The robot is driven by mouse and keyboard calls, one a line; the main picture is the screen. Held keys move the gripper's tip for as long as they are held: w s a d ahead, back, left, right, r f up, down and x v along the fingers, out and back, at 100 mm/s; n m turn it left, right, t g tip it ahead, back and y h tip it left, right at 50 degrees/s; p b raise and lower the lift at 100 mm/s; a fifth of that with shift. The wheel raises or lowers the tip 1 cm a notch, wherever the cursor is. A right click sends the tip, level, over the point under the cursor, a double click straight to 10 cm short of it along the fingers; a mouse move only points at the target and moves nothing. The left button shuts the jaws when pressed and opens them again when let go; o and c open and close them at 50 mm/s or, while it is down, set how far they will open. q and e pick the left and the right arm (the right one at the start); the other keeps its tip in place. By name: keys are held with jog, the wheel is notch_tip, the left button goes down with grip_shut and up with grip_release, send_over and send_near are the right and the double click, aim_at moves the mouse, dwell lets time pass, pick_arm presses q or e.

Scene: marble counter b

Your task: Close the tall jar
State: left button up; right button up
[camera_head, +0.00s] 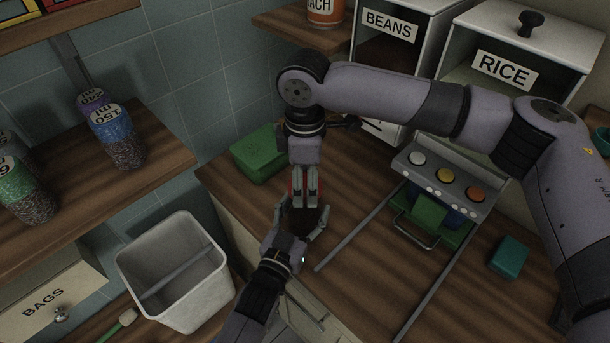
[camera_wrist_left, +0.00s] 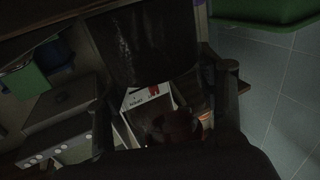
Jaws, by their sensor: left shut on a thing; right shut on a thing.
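My left gripper (camera_head: 301,216) comes up from the bottom of the head view, its fingers on both sides of a dark brown body, seemingly the tall jar (camera_head: 299,222). In the left wrist view, a white-labelled piece with dark brown contents (camera_wrist_left: 150,98) shows between the fingers; this seems to be the jar. My right gripper (camera_head: 306,198) points down just above it, fingers close together, with red edges showing beside them, seemingly the lid. The fingers hide most of the jar and lid, so I cannot tell whether the lid sits on the jar.
A green box (camera_head: 259,153) lies behind on the wooden counter. A button panel (camera_head: 447,180) and a teal block (camera_head: 508,257) are at right. BEANS (camera_head: 389,25) and RICE (camera_head: 503,69) cabinets stand behind. A white bin (camera_head: 172,271) and shelved jars (camera_head: 117,137) are at left.

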aim_at(305, 212)
jog(key=shift+f, duration=0.1)
jog(key=shift+f, duration=0.75)
jog(key=shift+f, duration=0.6)
dwell(0.3)
